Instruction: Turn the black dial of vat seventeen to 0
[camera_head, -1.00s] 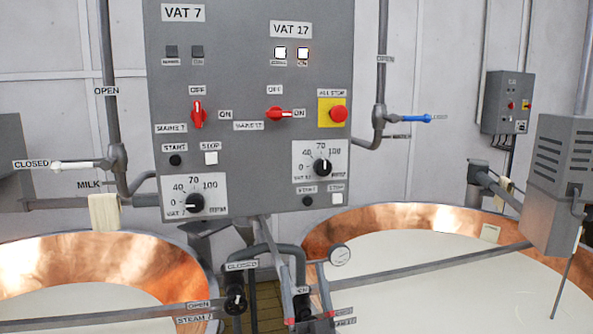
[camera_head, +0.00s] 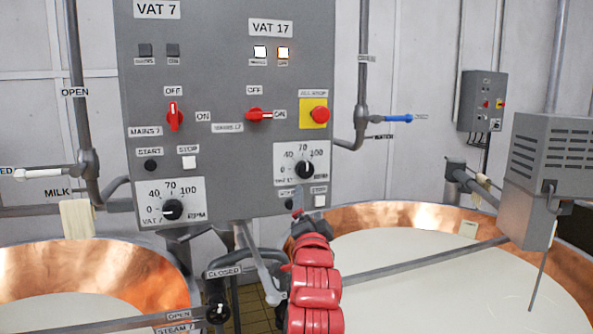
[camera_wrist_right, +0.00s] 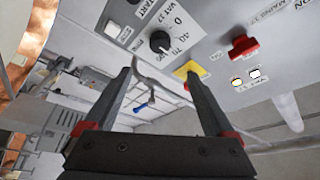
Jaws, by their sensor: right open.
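The black dial of vat 17 (camera_head: 305,169) is on a white plate marked 0, 40, 70 and 100 on the grey control panel (camera_head: 225,130). Its white mark points upward, near 70. The dial also shows in the right wrist view (camera_wrist_right: 160,42), seen tilted. My right gripper (camera_wrist_right: 157,78) is open and empty, its two dark fingers apart. In the wrist view the dial lies beyond the fingertips, not between them. In the head view the red right arm rises from below, its gripper (camera_head: 298,203) just below the dial plate and foreshortened. My left gripper is not in view.
The vat 7 dial (camera_head: 172,210) sits lower left on the same panel. A red all-stop button (camera_head: 319,114) on yellow and the red vat 17 switch (camera_head: 259,115) are above the dial. Pipes and copper vats (camera_head: 405,216) lie below and beside the panel.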

